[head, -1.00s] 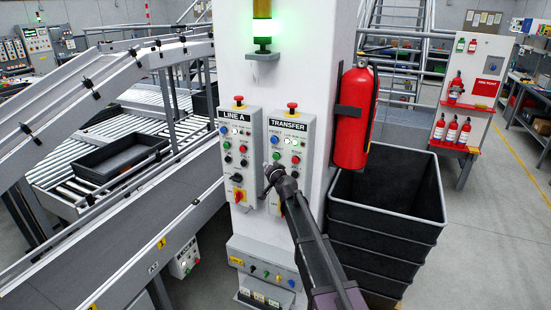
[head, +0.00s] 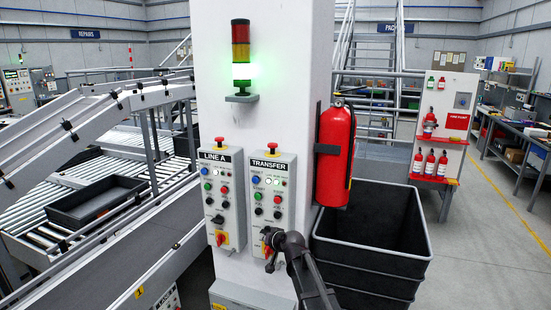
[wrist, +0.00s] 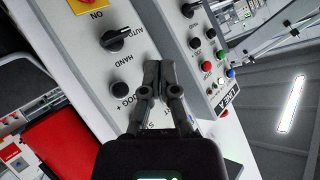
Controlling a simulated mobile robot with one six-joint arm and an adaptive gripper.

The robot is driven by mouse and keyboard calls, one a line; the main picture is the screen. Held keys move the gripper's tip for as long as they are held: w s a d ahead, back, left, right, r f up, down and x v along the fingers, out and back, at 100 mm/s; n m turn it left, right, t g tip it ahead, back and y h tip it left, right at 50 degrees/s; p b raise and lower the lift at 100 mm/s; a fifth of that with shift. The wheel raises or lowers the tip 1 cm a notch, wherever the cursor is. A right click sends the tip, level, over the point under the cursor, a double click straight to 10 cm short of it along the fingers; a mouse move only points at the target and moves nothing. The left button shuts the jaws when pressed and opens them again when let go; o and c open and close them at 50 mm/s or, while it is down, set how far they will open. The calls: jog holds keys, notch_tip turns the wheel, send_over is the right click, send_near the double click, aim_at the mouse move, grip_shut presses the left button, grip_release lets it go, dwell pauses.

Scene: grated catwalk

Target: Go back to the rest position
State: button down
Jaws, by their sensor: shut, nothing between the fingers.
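My gripper (head: 270,238) is in front of the lower part of the TRANSFER control panel (head: 285,192) on the white pillar. In the wrist view my gripper (wrist: 158,68) has its two dark fingers together, with nothing between them. The fingertips overlap the panel face beside a black AUTO/HAND selector knob (wrist: 113,40) and a black button (wrist: 122,89). I cannot tell how wide the gap to the panel is. In the head view my arm comes up from the bottom and hides part of the panel's lower end.
The LINE A panel (head: 222,200) is just left on the same pillar. A red fire extinguisher (head: 336,155) hangs at the pillar's right side, above black stacked bins (head: 400,240). Conveyors (head: 70,205) with a black tray (head: 97,200) fill the left. Open floor (head: 490,230) lies right.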

jog(key=s+d+f+g+h, duration=0.2)
jog(key=s+d+f+g, duration=0.1)
jog(key=s+d, duration=0.4)
jog(key=s+d+f+g+h+b, duration=0.1)
jog(key=s+d+f, duration=0.4)
jog(key=s, duration=0.8)
jog(key=s+d+f+g+h+b, duration=0.1)
jog(key=s+d+f+g+h, duration=0.2)
jog(key=s+d+g, duration=0.3)
jog(key=s+d+f, duration=0.1)
jog(key=s+d, duration=0.2)
jog(key=s, duration=0.1)
jog(key=shift+h, duration=0.4)
